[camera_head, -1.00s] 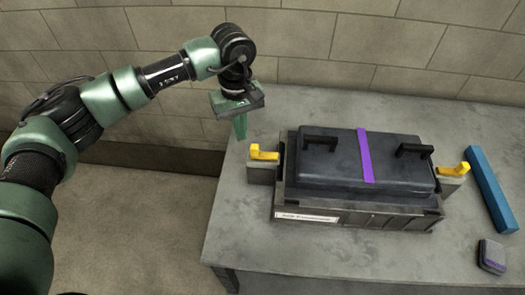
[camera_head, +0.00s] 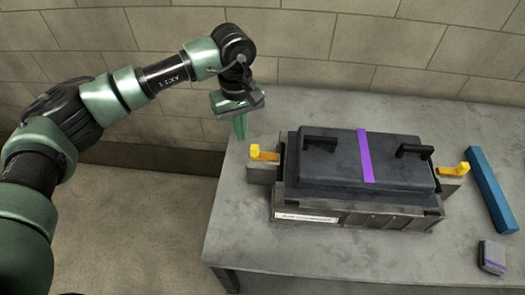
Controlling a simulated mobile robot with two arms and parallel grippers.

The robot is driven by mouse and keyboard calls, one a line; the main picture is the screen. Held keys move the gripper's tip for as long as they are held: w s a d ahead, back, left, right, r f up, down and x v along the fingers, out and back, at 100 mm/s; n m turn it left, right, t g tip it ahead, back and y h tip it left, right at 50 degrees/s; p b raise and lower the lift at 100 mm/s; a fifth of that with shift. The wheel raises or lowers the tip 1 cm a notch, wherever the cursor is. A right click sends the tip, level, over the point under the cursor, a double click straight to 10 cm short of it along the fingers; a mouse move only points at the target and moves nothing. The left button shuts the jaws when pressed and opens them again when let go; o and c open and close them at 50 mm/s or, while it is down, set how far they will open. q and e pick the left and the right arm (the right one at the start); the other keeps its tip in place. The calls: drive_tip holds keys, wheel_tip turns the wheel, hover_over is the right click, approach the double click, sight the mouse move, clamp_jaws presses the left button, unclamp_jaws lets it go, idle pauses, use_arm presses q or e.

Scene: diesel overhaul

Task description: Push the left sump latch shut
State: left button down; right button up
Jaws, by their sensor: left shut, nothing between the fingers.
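The left sump latch is a yellow piece (camera_head: 264,155) on a grey bracket at the left side of the engine box. A matching yellow latch (camera_head: 455,169) sits on the right side. The dark sump cover (camera_head: 335,172) with two black handles and a purple stripe lies on the grey box (camera_head: 350,216). My left gripper (camera_head: 240,136) has green fingers, which are shut and empty. It points down above the table's left edge, a little left of and behind the left latch, apart from it. My right gripper is not in view.
The grey table (camera_head: 300,257) has bare room in front of the box. A blue bar (camera_head: 490,190) lies along the right. A small dark block with a purple stripe (camera_head: 492,256) is near the front right. A block wall (camera_head: 300,45) stands behind.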

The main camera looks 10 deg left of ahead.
sight(264, 153)
use_arm(q)
drive_tip(key=shift+f, duration=0.15)
idle(0.5)
wheel_tip(264, 153, down, 7)
drive_tip(key=b, duration=0.6)
drive_tip(key=shift+b, duration=0.3)
idle(1.3)
drive_tip(key=shift+r, duration=0.3)
drive_tip(key=shift+d, duration=0.15)
